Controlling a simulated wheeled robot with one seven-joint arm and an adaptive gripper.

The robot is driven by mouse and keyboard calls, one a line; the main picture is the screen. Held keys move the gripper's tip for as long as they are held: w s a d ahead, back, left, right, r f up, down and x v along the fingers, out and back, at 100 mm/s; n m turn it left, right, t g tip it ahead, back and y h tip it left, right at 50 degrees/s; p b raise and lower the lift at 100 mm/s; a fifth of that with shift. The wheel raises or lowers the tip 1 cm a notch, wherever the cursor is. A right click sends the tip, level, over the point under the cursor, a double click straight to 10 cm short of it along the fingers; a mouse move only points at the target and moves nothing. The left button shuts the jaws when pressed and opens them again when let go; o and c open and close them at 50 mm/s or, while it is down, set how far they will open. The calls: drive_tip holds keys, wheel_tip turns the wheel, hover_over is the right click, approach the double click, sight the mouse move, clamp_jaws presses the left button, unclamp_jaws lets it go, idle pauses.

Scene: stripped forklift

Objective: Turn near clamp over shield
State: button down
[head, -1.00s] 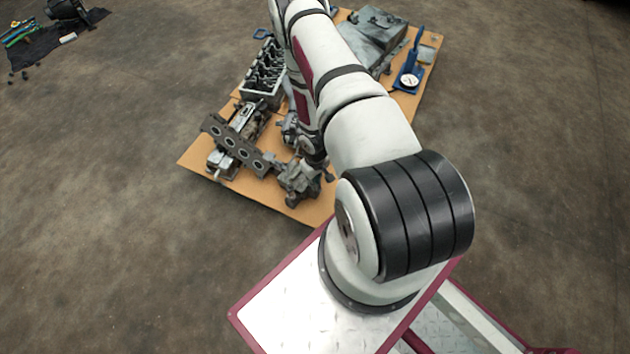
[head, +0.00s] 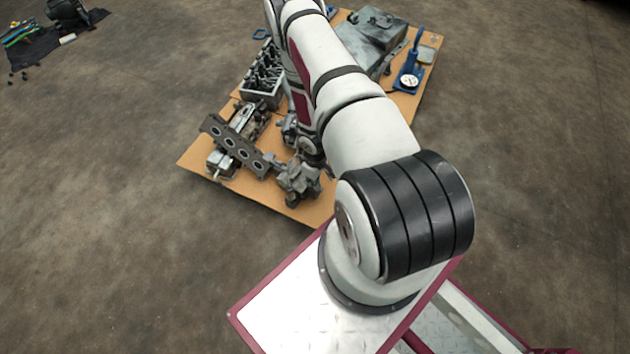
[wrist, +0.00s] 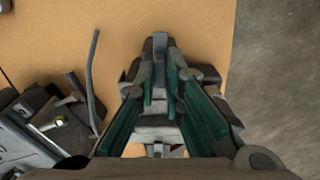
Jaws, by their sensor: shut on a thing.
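My gripper (wrist: 163,82) shows in the wrist view with its two teal-lined fingers close together. It is shut on a narrow grey metal part (wrist: 160,45) over the orange-tan board. This part may be the near clamp, but the fingers hide most of it and I cannot be sure. A wider grey block (wrist: 155,132) shows below and between the fingers. My arm covers part of this area, and I cannot make out the shield.
The board (head: 290,210) also carries a flat plate with round holes (head: 236,146), an engine head (head: 264,78), a grey case (head: 372,40) and a blue gauge tool (head: 411,72). In the wrist view a thin bent rod (wrist: 92,80) stands left of my gripper.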

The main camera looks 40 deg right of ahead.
drive_tip(key=c, duration=1.7)
unclamp_jaws()
wheel_tip(320, 180, up, 12)
